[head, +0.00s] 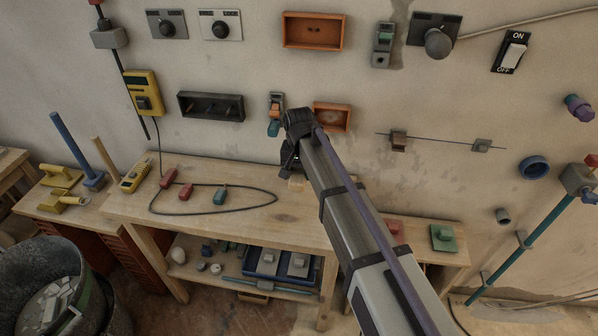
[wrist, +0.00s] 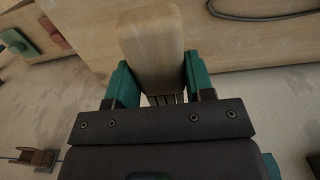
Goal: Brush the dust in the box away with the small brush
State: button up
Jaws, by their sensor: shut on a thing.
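My gripper (wrist: 157,75) has its teal fingers shut on both sides of a pale wooden piece, which looks like the small brush (wrist: 150,32). Thin dark lines show at its base in the wrist view; I cannot tell whether they are bristles. In the head view my gripper (head: 291,166) is above the back edge of the workbench, and a bit of the wooden piece (head: 297,184) shows below it. An orange box (head: 332,104) is on the wall just right of my wrist, partly hidden by my arm. Another orange box (head: 314,15) is higher up. I cannot make out dust in either.
The workbench (head: 240,230) holds a looped cable with red and green pieces (head: 220,196). A dark wall tray (head: 211,93) and an orange-and-teal switch (head: 275,115) are left of my arm. A grey bucket (head: 100,290) with rubble stands at lower left.

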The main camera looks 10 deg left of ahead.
jog(key=w+d+r+p, duration=0.1)
jog(key=d+r+p, duration=0.3)
jog(key=r+p, duration=0.75)
jog(key=shift+w+d+f+b, duration=0.1)
jog(key=shift+w+b, duration=0.1)
jog(key=shift+w, duration=1.25)
jog(key=shift+w+d+b, duration=0.1)
jog(key=shift+w+b, duration=0.1)
jog(key=shift+w, duration=1.25)
jog(key=shift+w+a, duration=0.1)
jog(key=shift+w, duration=1)
